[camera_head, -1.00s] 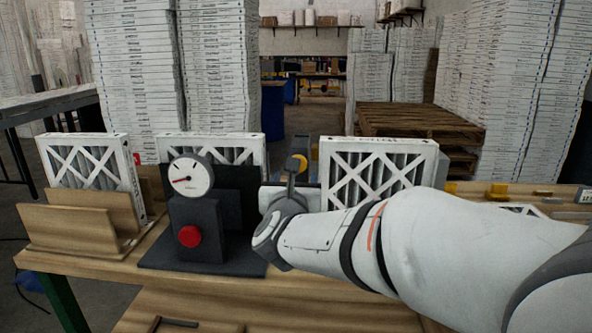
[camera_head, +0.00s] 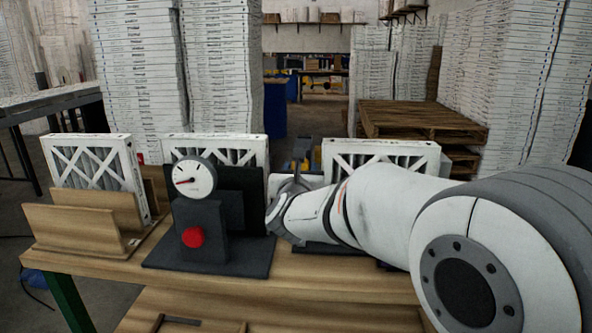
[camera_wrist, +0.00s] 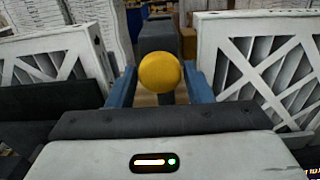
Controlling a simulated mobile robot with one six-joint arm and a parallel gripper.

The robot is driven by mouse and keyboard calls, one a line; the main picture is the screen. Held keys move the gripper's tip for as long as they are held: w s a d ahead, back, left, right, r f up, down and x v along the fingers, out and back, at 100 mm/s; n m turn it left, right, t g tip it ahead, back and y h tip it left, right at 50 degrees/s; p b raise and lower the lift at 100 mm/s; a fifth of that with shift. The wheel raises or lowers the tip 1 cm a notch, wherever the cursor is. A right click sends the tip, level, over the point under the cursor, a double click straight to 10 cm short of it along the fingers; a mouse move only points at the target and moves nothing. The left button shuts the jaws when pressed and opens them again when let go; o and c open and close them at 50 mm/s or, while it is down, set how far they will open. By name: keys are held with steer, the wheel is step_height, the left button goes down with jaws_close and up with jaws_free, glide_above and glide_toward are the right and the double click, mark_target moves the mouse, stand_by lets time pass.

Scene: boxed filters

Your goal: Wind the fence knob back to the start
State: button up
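The fence knob, a round yellow ball (camera_wrist: 160,72) on a dark stem, is in the middle of the wrist view. My gripper (camera_wrist: 160,84) has its two blue fingers on either side of the knob, with a narrow gap showing on each side. The fingers look open and not closed on it. In the head view my arm hides most of the knob and gripper. A gauge (camera_head: 194,177) with a white face and red needle stands on a dark block left of my wrist. A red button (camera_head: 193,237) is below it.
White-framed filters stand close on both sides of my gripper, one on the right (camera_wrist: 262,62) and one on the left (camera_wrist: 60,62). A wooden rack (camera_head: 75,228) with a filter is at the bench's left. Stacked filter boxes and pallets (camera_head: 425,118) stand behind.

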steer(key=c, duration=0.6)
steer(key=shift+f+n+b, duration=0.1)
steer(key=shift+n+b, duration=0.2)
steer(key=shift+b, duration=0.05)
